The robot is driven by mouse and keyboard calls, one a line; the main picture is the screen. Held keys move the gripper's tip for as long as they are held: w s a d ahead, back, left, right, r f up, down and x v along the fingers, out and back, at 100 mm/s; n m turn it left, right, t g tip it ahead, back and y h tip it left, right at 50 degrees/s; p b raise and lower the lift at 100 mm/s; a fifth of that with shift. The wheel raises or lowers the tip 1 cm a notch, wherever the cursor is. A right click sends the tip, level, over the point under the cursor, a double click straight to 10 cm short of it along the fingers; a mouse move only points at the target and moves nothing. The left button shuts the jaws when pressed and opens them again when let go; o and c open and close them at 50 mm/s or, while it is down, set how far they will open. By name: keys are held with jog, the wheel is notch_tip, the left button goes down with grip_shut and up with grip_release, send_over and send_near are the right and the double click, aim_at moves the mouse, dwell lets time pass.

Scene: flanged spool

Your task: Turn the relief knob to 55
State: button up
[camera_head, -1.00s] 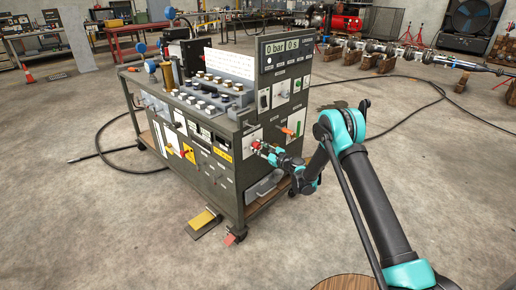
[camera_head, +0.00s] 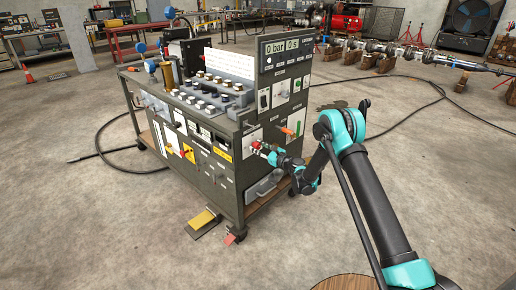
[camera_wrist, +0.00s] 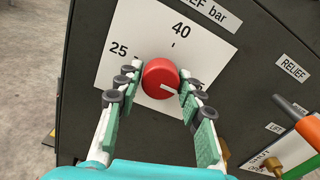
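The relief knob (camera_wrist: 160,75) is round and red, on a white dial plate (camera_wrist: 135,22) of the dark panel. A short white pointer line on the knob points to the right and slightly down. My gripper (camera_wrist: 161,77) has one finger on each side of the knob, close to its rim. I cannot tell if the pads touch it.
A "RELIEF" label (camera_wrist: 292,67) and an orange-handled lever (camera_wrist: 290,115) are right of the knob. The test cart (camera_head: 225,185) carries a display (camera_head: 283,46) reading "0 bar" and "0 s". A hose (camera_head: 440,92) lies on the floor.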

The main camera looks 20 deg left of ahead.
jog(key=shift+o, duration=1.2)
jog(key=v, duration=1.2)
jog(key=s+d+r+n+g+h, duration=0.1)
jog(key=s+d+r+n+h, duration=0.35)
jog(key=d, duration=0.55)
jog(key=s+d+r+n+h, duration=0.2)
jog(key=s+d+r+n, duration=0.2)
jog(key=d+r+n, duration=0.35)
jog(key=s+d+f+n+g+h, duration=0.1)
jog(key=s+d+f+n+h, duration=0.2)
jog(key=s+d, duration=2.4)
jog(key=d+n+h, duration=0.3)
jog(key=n+h, duration=0.1)
jog(key=h, duration=0.3)
jog(key=shift+n+g, duration=0.3)
jog(key=shift+g, duration=0.1)
